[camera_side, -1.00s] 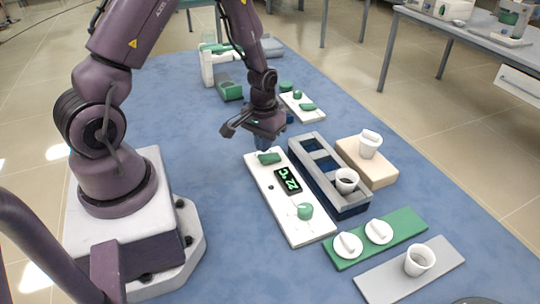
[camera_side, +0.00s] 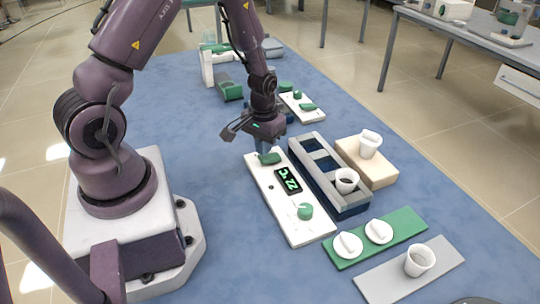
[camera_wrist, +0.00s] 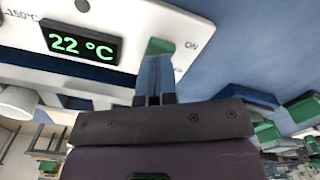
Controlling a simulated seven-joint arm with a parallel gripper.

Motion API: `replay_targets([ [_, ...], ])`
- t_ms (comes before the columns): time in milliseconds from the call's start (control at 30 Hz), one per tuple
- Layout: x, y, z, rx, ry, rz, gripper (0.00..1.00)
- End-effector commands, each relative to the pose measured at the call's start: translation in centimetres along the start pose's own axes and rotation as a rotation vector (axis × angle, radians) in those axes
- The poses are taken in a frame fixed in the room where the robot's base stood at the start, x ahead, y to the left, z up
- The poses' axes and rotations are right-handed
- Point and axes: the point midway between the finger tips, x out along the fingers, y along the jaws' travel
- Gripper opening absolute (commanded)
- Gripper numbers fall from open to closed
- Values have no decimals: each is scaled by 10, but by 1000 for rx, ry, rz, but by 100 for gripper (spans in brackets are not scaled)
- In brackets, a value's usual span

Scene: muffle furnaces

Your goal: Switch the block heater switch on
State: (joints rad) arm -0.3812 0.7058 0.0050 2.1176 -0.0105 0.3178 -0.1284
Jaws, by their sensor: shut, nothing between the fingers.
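The block heater has a white control panel (camera_side: 288,212) with a green switch (camera_side: 270,158) at its far end, a lit display (camera_side: 288,180) and a round green knob (camera_side: 305,211). My gripper (camera_side: 262,147) is shut and empty, pointing down right at the switch. In the wrist view its blue fingertips (camera_wrist: 155,70) overlap the lower left part of the green switch (camera_wrist: 160,46); I cannot tell if they touch it. An "ON" label (camera_wrist: 192,44) is beside the switch. The display reads 22 °C in the wrist view (camera_wrist: 82,43). The switch's exact tilt is unclear.
A dark blue block rack (camera_side: 345,205) with a white cup (camera_side: 346,180) stands right of the panel. A wooden block (camera_side: 380,175) carries another cup (camera_side: 370,144). Blue mat to the left is clear.

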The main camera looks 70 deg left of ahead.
Motion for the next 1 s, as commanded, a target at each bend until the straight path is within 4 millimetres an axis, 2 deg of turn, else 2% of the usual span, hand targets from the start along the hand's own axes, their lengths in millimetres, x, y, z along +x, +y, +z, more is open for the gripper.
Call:
replay_targets([
  [1000, 16, 0, 0, 0, 0, 0, 0],
])
